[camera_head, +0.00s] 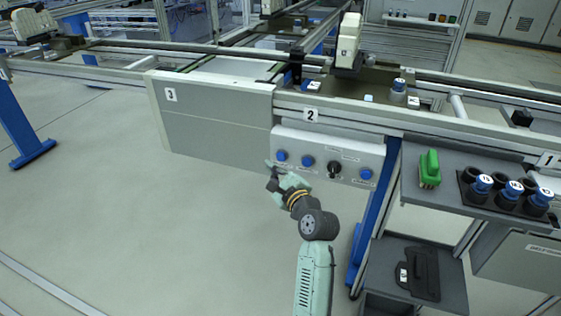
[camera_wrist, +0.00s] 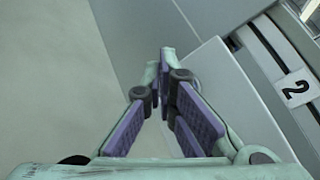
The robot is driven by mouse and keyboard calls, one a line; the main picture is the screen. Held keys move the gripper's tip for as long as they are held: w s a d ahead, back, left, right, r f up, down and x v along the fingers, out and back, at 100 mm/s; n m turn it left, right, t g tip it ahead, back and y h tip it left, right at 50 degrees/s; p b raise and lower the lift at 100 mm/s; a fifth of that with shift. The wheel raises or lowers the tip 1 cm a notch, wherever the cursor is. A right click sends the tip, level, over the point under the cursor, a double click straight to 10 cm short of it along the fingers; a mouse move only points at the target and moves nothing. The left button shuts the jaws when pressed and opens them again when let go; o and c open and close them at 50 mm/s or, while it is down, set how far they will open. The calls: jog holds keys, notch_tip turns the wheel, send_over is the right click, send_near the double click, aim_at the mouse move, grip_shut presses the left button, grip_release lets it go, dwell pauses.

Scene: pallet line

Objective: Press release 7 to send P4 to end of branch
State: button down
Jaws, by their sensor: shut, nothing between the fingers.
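A light control panel (camera_head: 328,158) hangs under the conveyor at the plate marked 2. It carries blue buttons and a black knob (camera_head: 335,168); the labels are too small to read, so I cannot tell which is release 7. In the wrist view the closed purple-padded fingers (camera_wrist: 164,62) show, with no button visible. No pallet can be made out as P4.
A number 2 plate (camera_wrist: 295,88) is at the right in the wrist view. A grey shelf (camera_head: 455,208) at right holds a green-handled brush (camera_head: 429,168) and several blue-capped pieces (camera_head: 514,190). A blue leg (camera_head: 381,205) stands right of the panel. Floor at left is clear.

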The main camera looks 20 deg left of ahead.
jog(key=shift+w, duration=0.9)
jog(key=shift+w+r, duration=0.1)
dwell(0.8)
jog(key=shift+w, duration=0.3)
jog(key=shift+w+p, duration=0.4)
jog(key=shift+w, duration=0.1)
dwell(0.9)
jog(key=shift+s, duration=0.15)
jog(key=shift+s+p, duration=0.6)
jog(key=shift+s, duration=0.15)
